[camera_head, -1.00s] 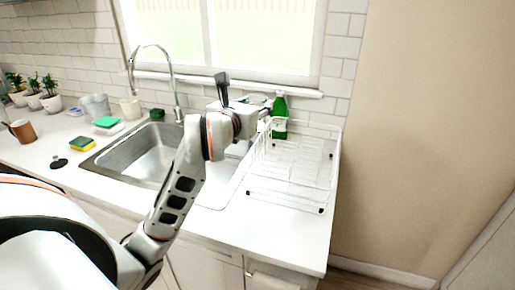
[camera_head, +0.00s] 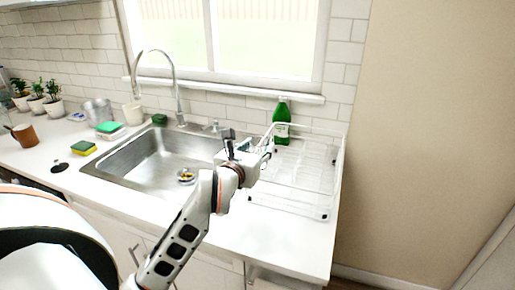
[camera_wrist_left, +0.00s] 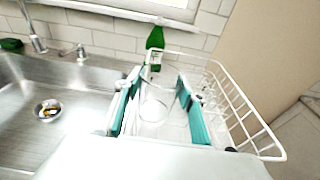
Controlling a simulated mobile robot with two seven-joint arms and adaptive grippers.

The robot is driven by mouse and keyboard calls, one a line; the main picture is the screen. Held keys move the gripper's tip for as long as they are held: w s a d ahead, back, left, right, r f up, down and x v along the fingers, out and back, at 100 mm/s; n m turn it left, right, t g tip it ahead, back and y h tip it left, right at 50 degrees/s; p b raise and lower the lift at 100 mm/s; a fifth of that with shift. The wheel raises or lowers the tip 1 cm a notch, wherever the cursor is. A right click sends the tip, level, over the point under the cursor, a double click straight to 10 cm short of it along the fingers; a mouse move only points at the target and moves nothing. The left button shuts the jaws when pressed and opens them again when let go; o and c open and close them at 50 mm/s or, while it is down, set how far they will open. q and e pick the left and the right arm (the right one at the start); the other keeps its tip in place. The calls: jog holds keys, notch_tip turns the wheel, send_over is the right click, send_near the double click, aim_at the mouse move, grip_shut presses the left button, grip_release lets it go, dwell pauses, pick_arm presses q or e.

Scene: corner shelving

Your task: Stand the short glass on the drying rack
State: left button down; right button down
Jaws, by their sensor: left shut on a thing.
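My left gripper (camera_head: 267,150) is over the left part of the white wire drying rack (camera_head: 308,178). In the left wrist view, the gripper's teal-padded fingers (camera_wrist_left: 158,92) are on both sides of a clear short glass (camera_wrist_left: 157,104) and hold it. The glass is hard to make out in the head view. The rack's right wire wall (camera_wrist_left: 232,100) rises to the right of the glass. I cannot tell whether the glass's base touches the rack. My right gripper is not in view.
A green bottle (camera_head: 282,122) stands behind the rack by the wall. The steel sink (camera_head: 158,160) with its tall faucet (camera_head: 176,90) lies to the left. Sponges (camera_head: 84,148), a brown mug (camera_head: 25,135) and potted plants (camera_head: 52,103) stand farther left. The rack's front part looks empty.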

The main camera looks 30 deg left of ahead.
pick_arm(q)
jog(key=shift+f+b, duration=0.4)
jog(key=shift+f, duration=0.15)
jog(key=c, duration=1.2)
grip_release()
jog(key=shift+c, duration=0.2)
